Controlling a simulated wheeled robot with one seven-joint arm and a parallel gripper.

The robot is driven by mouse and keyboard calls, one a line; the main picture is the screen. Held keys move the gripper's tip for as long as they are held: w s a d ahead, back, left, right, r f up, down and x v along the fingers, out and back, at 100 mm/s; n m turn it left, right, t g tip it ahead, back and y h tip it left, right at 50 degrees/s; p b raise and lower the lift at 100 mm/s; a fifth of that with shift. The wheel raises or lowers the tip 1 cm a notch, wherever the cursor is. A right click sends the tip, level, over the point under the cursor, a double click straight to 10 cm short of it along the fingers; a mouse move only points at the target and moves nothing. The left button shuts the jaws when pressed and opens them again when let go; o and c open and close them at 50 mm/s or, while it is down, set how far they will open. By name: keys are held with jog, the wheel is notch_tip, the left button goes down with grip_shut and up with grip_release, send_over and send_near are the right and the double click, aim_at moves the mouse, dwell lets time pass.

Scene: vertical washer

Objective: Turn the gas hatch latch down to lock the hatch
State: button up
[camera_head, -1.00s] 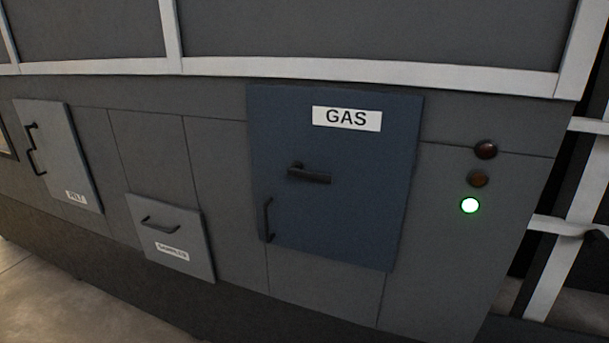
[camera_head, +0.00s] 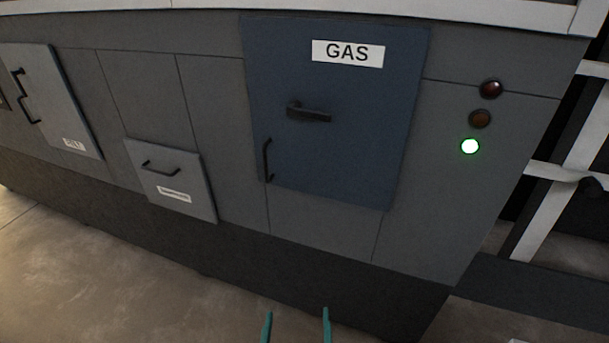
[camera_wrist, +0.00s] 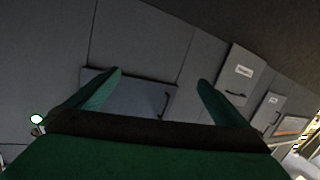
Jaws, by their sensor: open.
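The blue gas hatch (camera_head: 350,150), with a white GAS label, lies flush in the grey machine front in the head view and looks closed. Its black latch (camera_head: 309,111) sits left of the hatch's middle, with its lever pointing right, nearly level. A black upright handle (camera_head: 267,160) is at the hatch's lower left. My gripper (camera_head: 297,314) shows only its two teal fingertips at the bottom edge, apart and empty, well below the hatch. In the wrist view my gripper (camera_wrist: 160,80) is open, with part of the hatch (camera_wrist: 140,98) visible between and beyond the fingers; the latch cannot be made out there.
A small grey drawer panel (camera_head: 171,180) and a taller grey door (camera_head: 52,100), both with black handles, are left of the hatch. A lit green button (camera_head: 470,146) and two dark red-brown buttons are to its right. Bare floor (camera_head: 110,260) lies in front.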

jog(key=w+a+r+h, duration=0.1)
jog(key=w+r, duration=0.7)
jog(key=w, duration=0.2)
jog(key=m+t+h, duration=0.1)
jog(key=m+h, duration=0.4)
jog(key=m, duration=0.1)
send_near(307, 111)
jog(key=x, duration=0.7)
jog(key=shift+w+d, duration=0.25)
jog(key=shift+w, duration=0.1)
jog(key=shift+c, duration=0.6)
jog(key=c, duration=1.1)
jog(key=shift+c, duration=0.2)
